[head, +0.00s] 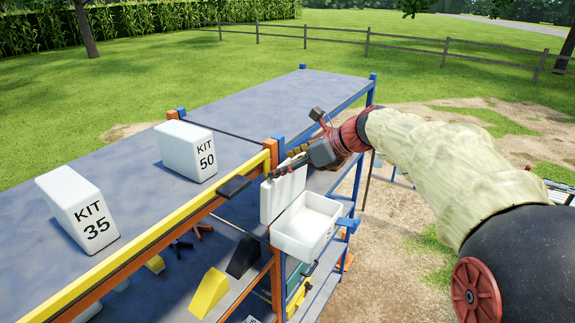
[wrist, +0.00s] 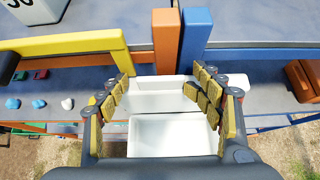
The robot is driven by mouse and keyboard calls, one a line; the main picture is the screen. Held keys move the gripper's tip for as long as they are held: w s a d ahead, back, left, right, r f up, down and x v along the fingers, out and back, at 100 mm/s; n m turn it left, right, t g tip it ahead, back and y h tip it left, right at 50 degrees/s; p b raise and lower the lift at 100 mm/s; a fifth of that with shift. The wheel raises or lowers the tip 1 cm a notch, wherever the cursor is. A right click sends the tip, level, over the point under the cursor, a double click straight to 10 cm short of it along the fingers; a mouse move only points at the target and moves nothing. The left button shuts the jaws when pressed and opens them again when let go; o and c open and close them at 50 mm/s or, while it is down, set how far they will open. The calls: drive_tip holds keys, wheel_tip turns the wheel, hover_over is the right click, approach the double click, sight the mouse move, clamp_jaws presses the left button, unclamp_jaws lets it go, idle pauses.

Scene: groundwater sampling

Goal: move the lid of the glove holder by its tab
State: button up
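The glove holder (head: 306,226) is a white open box at the end of the shelving. Its white lid (head: 282,194) stands raised on the side toward the orange post. In the wrist view the lid (wrist: 165,100) is the upper white panel and the box (wrist: 172,138) lies below it. My gripper (head: 282,170) is at the lid's top edge in the head view. In the wrist view my gripper (wrist: 162,92) has its yellow-padded fingers spread wide on either side of the lid. Whether they touch it is unclear. I cannot make out the lid's tab.
Orange (wrist: 166,40) and blue (wrist: 196,38) posts stand just beyond the lid. A yellow rail (head: 150,245) runs along the shelf edge. White kit boxes, KIT 50 (head: 186,150) and KIT 35 (head: 78,215), stand on the top shelf. Grass and bare ground lie beyond.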

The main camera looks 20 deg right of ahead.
drive_tip(key=v, duration=1.2)
idle(0.5)
drive_tip(key=s+d+f+n+g+h+b, duration=0.25)
drive_tip(key=s+f+n, duration=0.25)
drive_tip(key=f+n, duration=0.55)
drive_tip(key=s+a+f+n+h+b, duration=0.1)
drive_tip(key=s+a+f+n+b, duration=0.3)
drive_tip(key=f+b, duration=0.6)
drive_tip(key=s+a+f+n+h+b, duration=0.1)
drive_tip(key=s+a+f+n+b, duration=0.3)
drive_tip(key=f, duration=1.5)
drive_tip(key=s+a+f+n+h+b, duration=0.2)
drive_tip(key=s+a+f+n+b, duration=0.2)
drive_tip(key=s+f+n+b, duration=0.6)
wheel_tip(320, 180, down, 4)
drive_tip(key=s+b, duration=0.2)
drive_tip(key=b, duration=0.6)
drive_tip(key=shift+s+a+f, duration=0.2)
drive_tip(key=shift+s, duration=0.05)
